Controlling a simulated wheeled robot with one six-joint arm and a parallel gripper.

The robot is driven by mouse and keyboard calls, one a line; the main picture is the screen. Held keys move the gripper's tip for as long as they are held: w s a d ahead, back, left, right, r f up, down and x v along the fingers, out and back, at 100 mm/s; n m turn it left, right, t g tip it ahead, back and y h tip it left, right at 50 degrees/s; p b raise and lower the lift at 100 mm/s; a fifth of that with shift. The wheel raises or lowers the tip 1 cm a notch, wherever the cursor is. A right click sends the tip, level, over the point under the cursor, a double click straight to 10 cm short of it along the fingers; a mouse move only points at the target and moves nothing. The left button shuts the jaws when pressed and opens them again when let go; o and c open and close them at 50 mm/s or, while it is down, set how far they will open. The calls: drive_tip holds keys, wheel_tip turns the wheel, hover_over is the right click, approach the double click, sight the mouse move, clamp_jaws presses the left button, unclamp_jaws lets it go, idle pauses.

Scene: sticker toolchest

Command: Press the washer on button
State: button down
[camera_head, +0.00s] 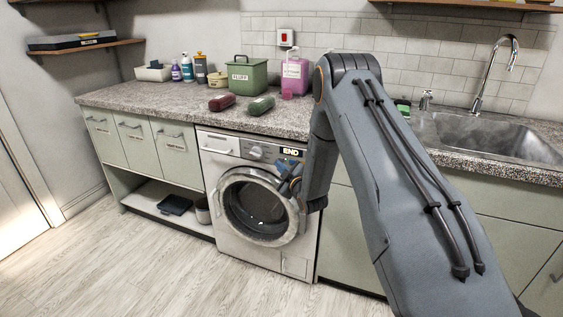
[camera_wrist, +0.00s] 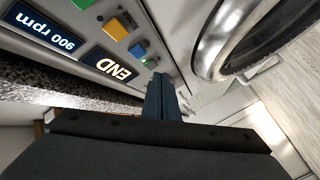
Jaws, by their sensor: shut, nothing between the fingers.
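The washer (camera_head: 230,240) is a white front-loader under the counter, with its round door shut. Its control panel (camera_wrist: 170,45) fills the upper part of the wrist view. I cannot tell which is the on button. My gripper (camera_wrist: 158,80) is shut and empty, its tips at the panel just below the blue button; contact is unclear. In the head view my gripper (camera_head: 287,168) is at the upper right of the door.
The speckled counter (camera_head: 150,98) runs above the washer. On it are a green bin (camera_head: 248,77), a purple container (camera_head: 295,75), a red item (camera_head: 222,102) and a green item (camera_head: 261,105). A sink (camera_head: 490,135) is at the right. The floor (camera_head: 140,270) in front is clear.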

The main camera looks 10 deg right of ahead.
idle(0.4)
drive_tip(key=shift+w+d+b, duration=0.3)
drive_tip(key=shift+w, duration=0.2)
idle(0.4)
drive_tip(key=shift+s+a, duration=0.3)
drive_tip(key=shift+s, duration=0.2)
drive_tip(key=s+a+p, duration=0.3)
drive_tip(key=s, duration=0.2)
drive_tip(key=shift+a, duration=0.25)
idle(0.4)
drive_tip(key=shift+w, duration=0.1)
